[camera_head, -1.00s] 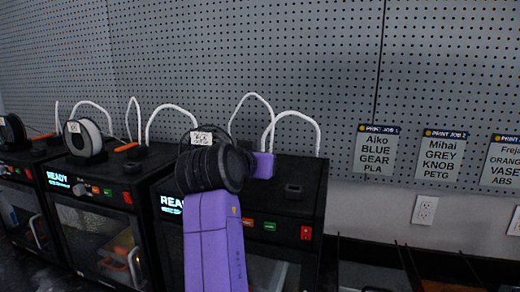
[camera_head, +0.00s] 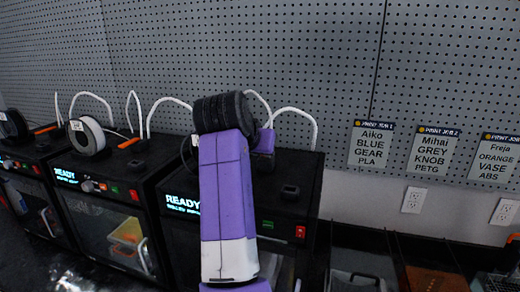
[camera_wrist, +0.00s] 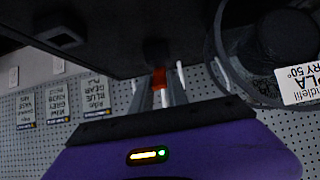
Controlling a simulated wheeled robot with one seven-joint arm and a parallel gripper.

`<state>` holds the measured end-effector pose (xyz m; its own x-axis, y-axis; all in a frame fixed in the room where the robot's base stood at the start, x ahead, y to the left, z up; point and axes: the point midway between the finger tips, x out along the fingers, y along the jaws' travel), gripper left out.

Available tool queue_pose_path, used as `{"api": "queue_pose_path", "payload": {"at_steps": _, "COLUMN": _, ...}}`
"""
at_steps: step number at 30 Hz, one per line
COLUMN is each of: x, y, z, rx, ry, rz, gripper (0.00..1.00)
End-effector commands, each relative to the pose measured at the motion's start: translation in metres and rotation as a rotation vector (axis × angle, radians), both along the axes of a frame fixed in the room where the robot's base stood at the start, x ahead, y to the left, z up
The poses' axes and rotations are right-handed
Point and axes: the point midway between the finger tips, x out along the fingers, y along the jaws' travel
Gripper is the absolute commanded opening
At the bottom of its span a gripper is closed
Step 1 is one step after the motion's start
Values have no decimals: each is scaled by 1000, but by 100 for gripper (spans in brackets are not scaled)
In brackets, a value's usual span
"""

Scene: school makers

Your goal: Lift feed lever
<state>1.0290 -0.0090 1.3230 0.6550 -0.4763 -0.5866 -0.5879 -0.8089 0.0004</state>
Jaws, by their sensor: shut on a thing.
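The orange-red feed lever (camera_wrist: 158,78) shows in the wrist view between the two grey fingers of my gripper (camera_wrist: 160,96). The fingers are shut on it, close to the dark printer top (camera_wrist: 120,35). In the head view my purple and black arm stands in front of the right-hand printer (camera_head: 300,214). It hides this lever and my fingertips there. A purple part of my wrist shows behind the arm, above the printer top. How far the lever is tilted cannot be told.
A dark filament spool (camera_wrist: 222,50) stands close beside the lever in the wrist view. White tubes (camera_head: 297,113) arch up behind the printers. A small black block (camera_head: 290,191) sits on the printer top. A neighbouring printer (camera_head: 105,205) carries a white spool (camera_head: 85,136) and an orange lever (camera_head: 128,143).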

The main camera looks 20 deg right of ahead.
Motion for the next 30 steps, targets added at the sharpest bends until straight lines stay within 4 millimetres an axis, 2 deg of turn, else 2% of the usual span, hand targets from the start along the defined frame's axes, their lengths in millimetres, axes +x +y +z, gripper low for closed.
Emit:
{"api": "queue_pose_path", "payload": {"at_steps": 5, "x": 0, "y": 1, "z": -1, "rx": 2, "ry": 2, "rz": 1, "gripper": 0}}
{"api": "queue_pose_path", "payload": {"at_steps": 6, "x": 0, "y": 1, "z": -1, "rx": 2, "ry": 1, "rz": 1, "gripper": 28}}
{"api": "queue_pose_path", "payload": {"at_steps": 8, "x": 0, "y": 0, "z": -1, "rx": 1, "ry": 2, "rz": 0, "gripper": 39}}
{"api": "queue_pose_path", "payload": {"at_steps": 9, "x": 0, "y": 0, "z": -1, "rx": 1, "ry": 2, "rz": 0, "gripper": 42}}
{"api": "queue_pose_path", "payload": {"at_steps": 20, "x": -2, "y": 2, "z": 2, "rx": -1, "ry": -2, "rz": 1, "gripper": 42}}
{"api": "queue_pose_path", "payload": {"at_steps": 30, "x": -36, "y": 27, "z": 30, "rx": 2, "ry": -4, "rz": 1, "gripper": 42}}
